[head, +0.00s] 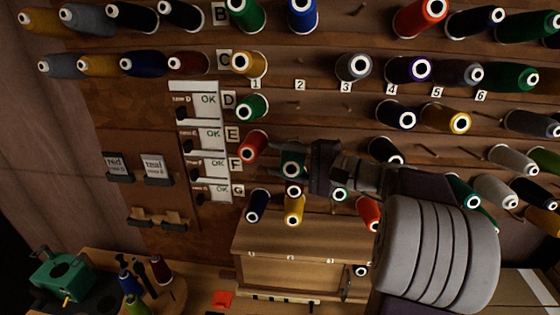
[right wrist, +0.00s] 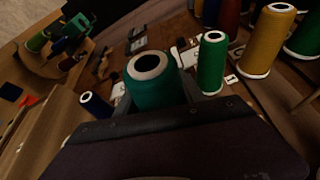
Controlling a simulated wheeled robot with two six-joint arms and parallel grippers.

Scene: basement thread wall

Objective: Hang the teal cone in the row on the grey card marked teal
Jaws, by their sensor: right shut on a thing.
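My right gripper (head: 291,163) is shut on a teal cone (head: 292,170) in front of the thread wall, near the left end of the row labelled F. In the right wrist view the held teal cone (right wrist: 152,88) stands between the fingers with its pale-rimmed open end facing the camera. The grey card marked teal (head: 155,168) is on the left board beside a card marked red (head: 115,166); its small second line is too small to read. Letter labels, including D (head: 229,99) and E (head: 232,133), run down the wall. My left gripper is not in view.
A green cone (head: 250,108) and a red cone (head: 253,145) hang at the left end of the wall. Bare pegs show beneath number 2 (head: 300,85). A wooden chest (head: 262,240) stands below, with a navy cone (head: 257,205) and a yellow cone (head: 294,210) just above it.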

